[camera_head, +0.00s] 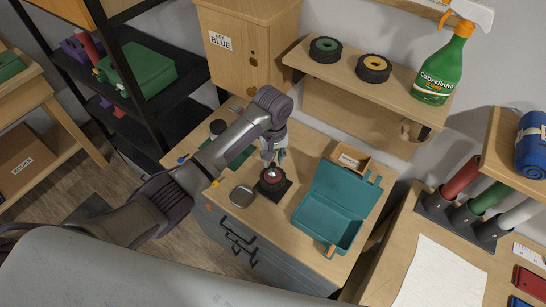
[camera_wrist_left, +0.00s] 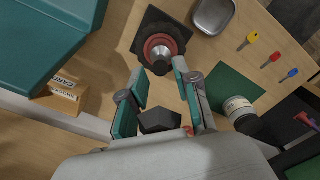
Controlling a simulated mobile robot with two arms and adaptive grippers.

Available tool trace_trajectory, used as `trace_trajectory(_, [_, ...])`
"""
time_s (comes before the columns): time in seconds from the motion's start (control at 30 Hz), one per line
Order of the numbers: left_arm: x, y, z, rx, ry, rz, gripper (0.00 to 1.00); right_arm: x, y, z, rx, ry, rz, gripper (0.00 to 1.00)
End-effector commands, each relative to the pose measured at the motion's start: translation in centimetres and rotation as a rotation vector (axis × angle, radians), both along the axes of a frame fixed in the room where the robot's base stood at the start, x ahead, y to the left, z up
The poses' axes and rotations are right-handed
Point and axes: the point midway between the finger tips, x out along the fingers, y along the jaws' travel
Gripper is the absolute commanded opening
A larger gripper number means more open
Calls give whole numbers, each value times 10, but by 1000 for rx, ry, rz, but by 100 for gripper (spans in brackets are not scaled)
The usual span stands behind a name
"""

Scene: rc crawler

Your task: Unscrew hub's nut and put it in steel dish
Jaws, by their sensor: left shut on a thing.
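The hub (camera_wrist_left: 160,45) has a dark tyre, a red rim and a silver centre, and sits on a black square base (camera_wrist_left: 139,31). It also shows in the head view (camera_head: 271,184). The nut's details are too small to make out. The steel dish (camera_head: 242,196), shallow, silver and apparently empty, stands just left of the hub in the head view and also shows in the wrist view (camera_wrist_left: 213,14). My right gripper is out of view.
An open teal toolbox (camera_head: 335,210) stands right of the hub, with a small wooden box (camera_head: 350,159) behind it. A wooden cabinet (camera_head: 246,45) stands behind.

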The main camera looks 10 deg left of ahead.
Motion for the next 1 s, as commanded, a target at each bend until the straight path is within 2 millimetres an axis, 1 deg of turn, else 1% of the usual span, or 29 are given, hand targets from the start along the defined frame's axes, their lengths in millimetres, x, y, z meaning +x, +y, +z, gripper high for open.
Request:
trace_trajectory(0.13, [0,0,4,0,1,-1,0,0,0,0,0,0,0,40])
trace_trajectory(0.6, [0,0,26,-1,-1,-1,0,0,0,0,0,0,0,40])
trace_trajectory(0.87, [0,0,27,0,-1,-2,0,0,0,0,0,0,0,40])
trace_trajectory(1.0, [0,1,25,-4,-2,-61,0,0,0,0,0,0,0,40])
